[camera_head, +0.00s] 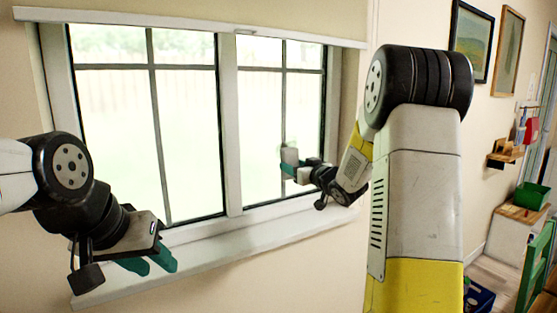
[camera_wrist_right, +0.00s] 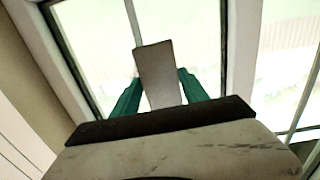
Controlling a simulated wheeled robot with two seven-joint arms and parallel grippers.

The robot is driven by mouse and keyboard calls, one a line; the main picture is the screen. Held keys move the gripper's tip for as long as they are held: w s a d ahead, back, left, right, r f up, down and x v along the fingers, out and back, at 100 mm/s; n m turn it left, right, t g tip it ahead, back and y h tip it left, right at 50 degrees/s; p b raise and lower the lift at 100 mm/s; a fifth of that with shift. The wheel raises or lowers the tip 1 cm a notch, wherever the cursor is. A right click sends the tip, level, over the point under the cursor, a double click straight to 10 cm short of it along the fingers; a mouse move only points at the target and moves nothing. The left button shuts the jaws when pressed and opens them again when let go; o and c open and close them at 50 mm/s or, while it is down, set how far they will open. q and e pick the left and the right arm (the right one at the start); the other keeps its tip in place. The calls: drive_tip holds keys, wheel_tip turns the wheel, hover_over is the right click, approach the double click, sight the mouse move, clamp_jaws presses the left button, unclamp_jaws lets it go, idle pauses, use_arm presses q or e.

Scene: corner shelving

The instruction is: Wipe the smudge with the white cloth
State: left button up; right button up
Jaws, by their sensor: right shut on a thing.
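The white cloth (camera_head: 290,156) looks like a small pale block held up in front of the right window pane. My right gripper (camera_head: 291,168) is shut on it, with teal fingers on either side. In the right wrist view the cloth (camera_wrist_right: 158,72) stands out between the teal fingers (camera_wrist_right: 157,95), against the bright glass. I cannot tell whether it touches the glass. I cannot make out the smudge in either view. My left gripper (camera_head: 148,265) hangs over the left part of the window sill, its two teal fingers apart and nothing visible between them.
The window (camera_head: 228,130) has a light frame and dark glazing bars. The pale sill (camera_head: 240,238) below it is clear. A blind (camera_head: 200,18) covers the top. At the right are framed pictures (camera_head: 472,40), a wooden wall shelf (camera_head: 505,155) and a green bin (camera_head: 530,195).

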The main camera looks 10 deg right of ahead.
drive_tip(key=shift+w+a+r+y, duration=0.1)
drive_tip(key=shift+a+r+y, duration=0.1)
drive_tip(key=shift+r, duration=0.25)
drive_tip(key=shift+w+a+r+y, duration=0.1)
drive_tip(key=shift+r+y, duration=0.1)
drive_tip(key=shift+r, duration=0.25)
drive_tip(key=shift+x, duration=2.8)
drive_tip(key=shift+x, duration=0.9)
drive_tip(key=shift+w+d, duration=0.1)
drive_tip(key=shift+d, duration=0.05)
drive_tip(key=w+d, duration=0.4)
drive_tip(key=d, duration=0.5)
drive_tip(key=shift+d, duration=0.25)
